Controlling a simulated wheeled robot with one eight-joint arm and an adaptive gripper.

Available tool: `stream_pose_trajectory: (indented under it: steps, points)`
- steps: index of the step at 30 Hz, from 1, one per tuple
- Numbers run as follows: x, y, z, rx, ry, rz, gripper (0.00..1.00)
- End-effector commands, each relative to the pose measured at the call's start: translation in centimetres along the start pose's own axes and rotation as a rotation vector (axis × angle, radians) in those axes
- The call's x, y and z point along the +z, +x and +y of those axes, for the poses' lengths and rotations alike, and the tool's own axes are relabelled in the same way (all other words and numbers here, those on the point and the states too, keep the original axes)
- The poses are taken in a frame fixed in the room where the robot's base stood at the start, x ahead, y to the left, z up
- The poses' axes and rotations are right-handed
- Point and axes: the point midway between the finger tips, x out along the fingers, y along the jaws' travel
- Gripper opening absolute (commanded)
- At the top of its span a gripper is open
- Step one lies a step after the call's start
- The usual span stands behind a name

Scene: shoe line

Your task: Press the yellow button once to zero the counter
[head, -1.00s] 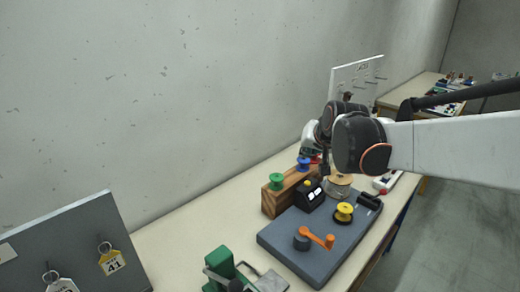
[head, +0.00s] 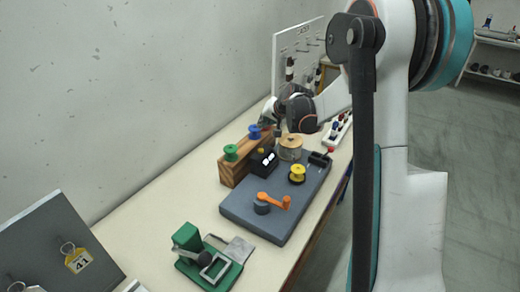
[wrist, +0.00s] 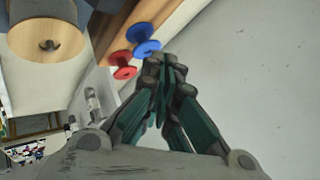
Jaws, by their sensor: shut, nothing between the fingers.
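A small black counter box (head: 264,164) with white digit windows sits at the back of the grey board. My gripper (head: 264,124) shows small in the head view, over the back end of the wooden spool rack and close to the blue spool (head: 254,131). In the wrist view my gripper (wrist: 163,62) has its fingers together and empty, with its tips beside the blue spool (wrist: 146,50); contact cannot be told. The counter box and the button do not show clearly in the wrist view.
The wooden rack (head: 234,172) holds a green spool (head: 230,152). A green clamp device (head: 205,262) stands in front. The wall is close behind.

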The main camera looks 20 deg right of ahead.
Motion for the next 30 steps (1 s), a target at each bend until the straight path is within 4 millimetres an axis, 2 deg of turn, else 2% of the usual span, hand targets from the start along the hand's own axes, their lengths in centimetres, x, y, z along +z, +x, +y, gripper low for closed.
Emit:
stream_pose_trajectory:
  steps: [16,30]
  points:
    - [0.4,0.6,0.4,0.000,0.000,0.000,0.00]
    - [3.2,4.5,3.3,0.000,0.000,0.000,0.00]
